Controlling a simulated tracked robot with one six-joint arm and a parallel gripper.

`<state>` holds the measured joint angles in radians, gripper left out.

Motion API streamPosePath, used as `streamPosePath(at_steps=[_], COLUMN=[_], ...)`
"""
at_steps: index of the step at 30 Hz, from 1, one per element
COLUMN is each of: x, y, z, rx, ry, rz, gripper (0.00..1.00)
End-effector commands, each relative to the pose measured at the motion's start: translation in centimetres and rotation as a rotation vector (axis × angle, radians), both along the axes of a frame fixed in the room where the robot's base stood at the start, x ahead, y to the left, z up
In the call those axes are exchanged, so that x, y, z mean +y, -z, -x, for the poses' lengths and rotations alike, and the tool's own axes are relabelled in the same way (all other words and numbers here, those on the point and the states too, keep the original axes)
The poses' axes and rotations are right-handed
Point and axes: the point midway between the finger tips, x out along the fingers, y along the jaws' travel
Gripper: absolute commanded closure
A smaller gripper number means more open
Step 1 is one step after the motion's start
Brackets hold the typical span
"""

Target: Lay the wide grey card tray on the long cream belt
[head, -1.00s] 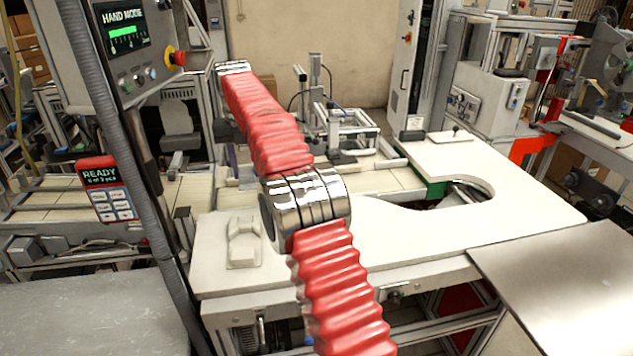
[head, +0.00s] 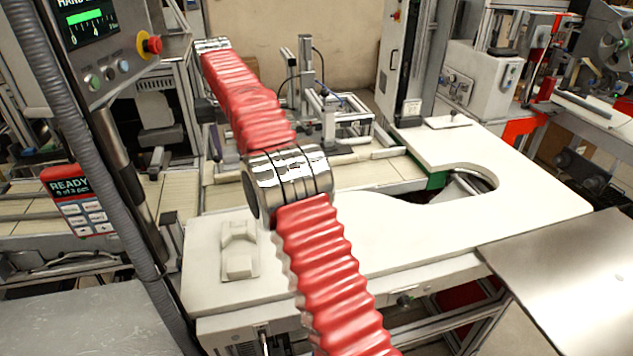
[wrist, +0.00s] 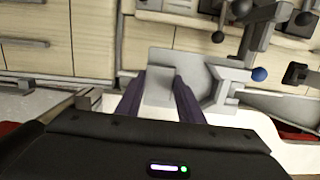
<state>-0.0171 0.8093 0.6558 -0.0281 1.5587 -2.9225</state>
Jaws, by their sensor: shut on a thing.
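My gripper (wrist: 158,98) shows two dark purple fingers in the wrist view, shut on a light grey piece between them, which I take to be the grey card tray (wrist: 160,88). Its outline merges with grey parts behind it, so its full extent is unclear. The long cream belt (wrist: 100,40) shows its jointed slats beyond the fingers. In the head view the belt (head: 345,172) runs behind the white table. Whether the tray touches the belt cannot be told.
A grey metal fixture (head: 340,125) with posts stands on the belt's far side. The white table (head: 390,235) has a rounded cutout and a pale moulded block (head: 240,248). A control panel (head: 95,40) and pole stand at left. A steel plate (head: 575,285) lies at right.

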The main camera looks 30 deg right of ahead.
Motion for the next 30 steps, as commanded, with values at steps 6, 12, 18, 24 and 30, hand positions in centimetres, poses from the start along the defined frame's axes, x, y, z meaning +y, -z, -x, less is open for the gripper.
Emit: streamPosePath(at_steps=[6,12,18,24,30], x=[0.4,0.5,0.5,0.5,0.6], y=[0.6,3.0,6.7,10.2,12.8], z=[0.0,0.1,0.1,0.0,0.0], rx=[0.001,0.003,0.003,0.003,0.002], ry=[-0.005,-0.006,-0.007,-0.007,-0.008], rz=[0.000,0.000,0.000,0.000,0.001], gripper=[0.93,0.93,0.93,0.93,0.93])
